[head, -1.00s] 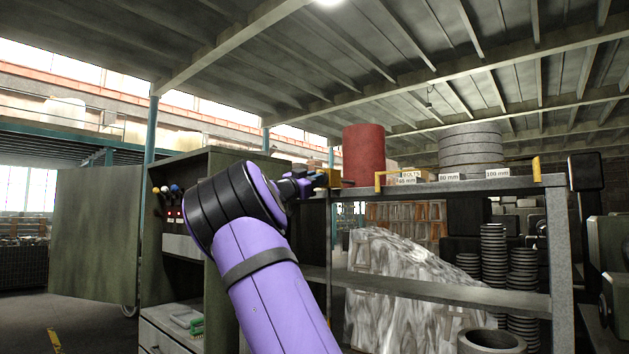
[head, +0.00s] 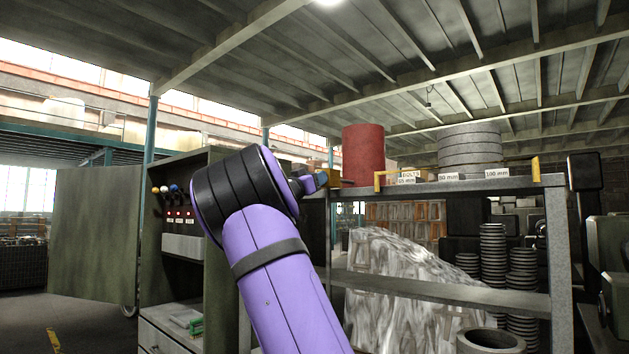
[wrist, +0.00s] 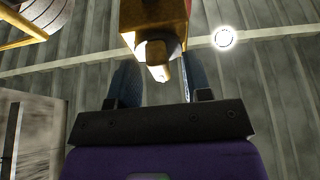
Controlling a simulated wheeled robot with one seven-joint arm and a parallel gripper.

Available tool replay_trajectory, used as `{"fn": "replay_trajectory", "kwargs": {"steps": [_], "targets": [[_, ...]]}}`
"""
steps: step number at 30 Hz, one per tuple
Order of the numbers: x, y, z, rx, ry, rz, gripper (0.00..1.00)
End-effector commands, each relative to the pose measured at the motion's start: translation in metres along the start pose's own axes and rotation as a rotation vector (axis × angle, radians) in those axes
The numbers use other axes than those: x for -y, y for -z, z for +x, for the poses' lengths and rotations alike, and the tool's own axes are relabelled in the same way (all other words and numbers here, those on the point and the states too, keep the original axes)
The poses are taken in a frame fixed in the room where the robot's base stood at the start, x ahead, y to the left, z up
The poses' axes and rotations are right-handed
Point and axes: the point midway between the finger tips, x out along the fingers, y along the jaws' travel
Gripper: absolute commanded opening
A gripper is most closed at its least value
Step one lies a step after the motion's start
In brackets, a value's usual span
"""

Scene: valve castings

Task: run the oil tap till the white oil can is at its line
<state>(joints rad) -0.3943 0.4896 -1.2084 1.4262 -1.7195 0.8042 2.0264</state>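In the wrist view a yellow, brass-like tap body (wrist: 155,17) with a rounded pale nozzle (wrist: 157,58) hangs at top centre. My gripper (wrist: 158,75) has its two dark blue fingers apart, one on each side below the nozzle, with ceiling showing between them. I cannot tell whether a finger touches it. In the head view my gripper (head: 318,183) is small and partly hidden by my wrist, beside a small yellow piece (head: 333,178) at the shelf's left end. A red drum (head: 363,155) stands on the shelf top. The white oil can and its line are not visible.
A grey metal shelf (head: 450,188) with size labels and grey rings (head: 470,150) stands at right. An open green cabinet (head: 173,170) with several coloured knobs and red indicators is at left. A streaked, covered heap (head: 400,290) shows behind the shelf.

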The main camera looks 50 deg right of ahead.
Motion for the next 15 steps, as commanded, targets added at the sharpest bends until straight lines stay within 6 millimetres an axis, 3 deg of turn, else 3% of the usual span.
{"fn": "replay_trajectory", "kwargs": {"steps": [8,15], "targets": [[0.0,0.0,-0.007,0.001,0.001,0.001,0.45],[0.001,0.0,-0.041,0.002,0.003,0.003,0.45]]}}
